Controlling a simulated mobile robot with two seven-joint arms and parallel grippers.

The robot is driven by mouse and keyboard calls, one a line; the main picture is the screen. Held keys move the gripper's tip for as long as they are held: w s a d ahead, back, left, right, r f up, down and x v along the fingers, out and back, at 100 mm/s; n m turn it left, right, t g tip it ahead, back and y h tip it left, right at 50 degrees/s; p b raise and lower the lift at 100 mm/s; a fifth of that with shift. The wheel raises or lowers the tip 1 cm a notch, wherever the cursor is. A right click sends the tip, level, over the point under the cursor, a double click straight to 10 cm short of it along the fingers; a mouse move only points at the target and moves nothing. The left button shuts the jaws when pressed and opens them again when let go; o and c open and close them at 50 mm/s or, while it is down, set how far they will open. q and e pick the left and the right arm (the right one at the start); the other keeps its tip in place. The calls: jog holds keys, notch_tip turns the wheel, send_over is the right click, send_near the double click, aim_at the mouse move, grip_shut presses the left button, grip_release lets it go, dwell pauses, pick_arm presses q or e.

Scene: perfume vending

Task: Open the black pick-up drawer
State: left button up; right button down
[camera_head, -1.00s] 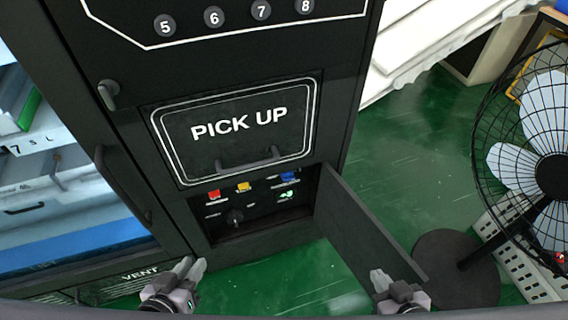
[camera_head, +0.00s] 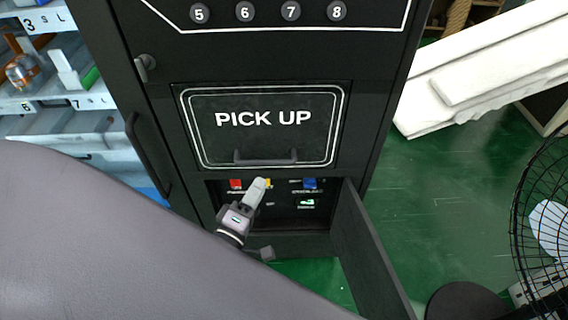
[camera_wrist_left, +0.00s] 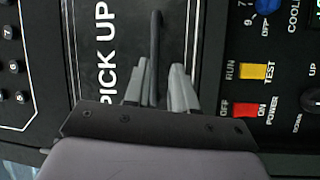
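The black pick-up drawer (camera_head: 265,140) is a panel with white PICK UP lettering, and it sits flush in the machine front. Its dark bar handle (camera_head: 266,157) runs along the lower edge. My left gripper (camera_head: 261,183) is just below that handle in the head view. In the left wrist view the drawer (camera_wrist_left: 85,60) appears turned sideways, and the handle (camera_wrist_left: 156,40) runs between the two spread fingers of my left gripper (camera_wrist_left: 158,65). Gaps show on both sides of the handle. I cannot tell how deep the fingers reach around it. My right gripper is not in view.
Below the drawer, a control compartment (camera_head: 318,215) with coloured switches is open, its black door (camera_head: 370,255) swung out to the right. A wire fan (camera_head: 545,215) stands at the right. Green floor (camera_head: 440,190) lies between. My left arm hides the lower left.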

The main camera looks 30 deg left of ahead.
aim_at(265, 160)
pick_arm(q)
jog(key=shift+w+a+r+n+y+p, duration=0.1)
jog(key=shift+w+a+r+n+y, duration=0.25)
jog(key=shift+w, duration=0.95)
jog(key=shift+w+a+r+n+y+p, duration=0.15)
jog(key=shift+w+a+n, duration=0.25)
jog(key=shift+w, duration=0.85)
jog(key=shift+w+a+r+n+y+p, duration=0.15)
jog(key=shift+w+a+r+n, duration=0.25)
jog(key=shift+w, duration=0.9)
jog(key=shift+d, duration=0.1)
grip_shut()
